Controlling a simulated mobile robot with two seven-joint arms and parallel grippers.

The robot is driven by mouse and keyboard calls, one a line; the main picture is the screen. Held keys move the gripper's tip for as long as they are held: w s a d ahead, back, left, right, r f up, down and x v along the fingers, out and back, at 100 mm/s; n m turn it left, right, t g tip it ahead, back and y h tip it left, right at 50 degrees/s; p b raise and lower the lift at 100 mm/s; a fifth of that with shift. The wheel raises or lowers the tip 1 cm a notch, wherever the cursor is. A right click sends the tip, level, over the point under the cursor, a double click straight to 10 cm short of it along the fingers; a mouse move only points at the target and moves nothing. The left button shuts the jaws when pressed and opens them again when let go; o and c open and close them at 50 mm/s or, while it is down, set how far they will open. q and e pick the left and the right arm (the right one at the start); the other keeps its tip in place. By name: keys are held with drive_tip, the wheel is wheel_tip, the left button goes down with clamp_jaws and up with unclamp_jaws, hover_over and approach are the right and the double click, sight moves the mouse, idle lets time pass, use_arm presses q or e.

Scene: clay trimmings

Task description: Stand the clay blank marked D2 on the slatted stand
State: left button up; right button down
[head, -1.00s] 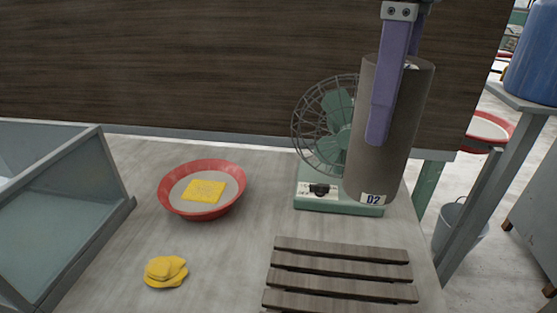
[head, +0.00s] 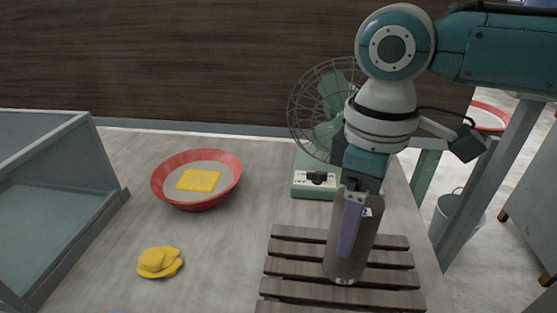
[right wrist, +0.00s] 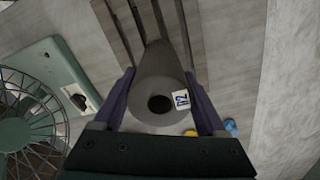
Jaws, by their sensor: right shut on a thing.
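The clay blank marked D2 (head: 344,262) is a grey-brown hollow cylinder. My right gripper (head: 352,225) is shut on its upper part, with one purple finger down its near side. The blank is close to upright, its lower end over the middle slats of the slatted stand (head: 285,262). I cannot tell whether it touches them. In the right wrist view, the blank (right wrist: 158,75) is between both fingers (right wrist: 165,103), its round hole facing the camera and the D2 tag near that end. Slats of the stand (right wrist: 125,25) show beyond it. My left gripper is not in view.
A green fan (head: 315,183) stands just behind the stand. The table's right edge is close to the stand.

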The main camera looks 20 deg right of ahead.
drive_tip(key=shift+f, duration=0.55)
unclamp_jaws()
drive_tip(key=shift+f, duration=0.15)
wheel_tip(320, 180, up, 12)
drive_tip(key=shift+r+p, duration=0.15)
drive_tip(key=shift+p, duration=0.4)
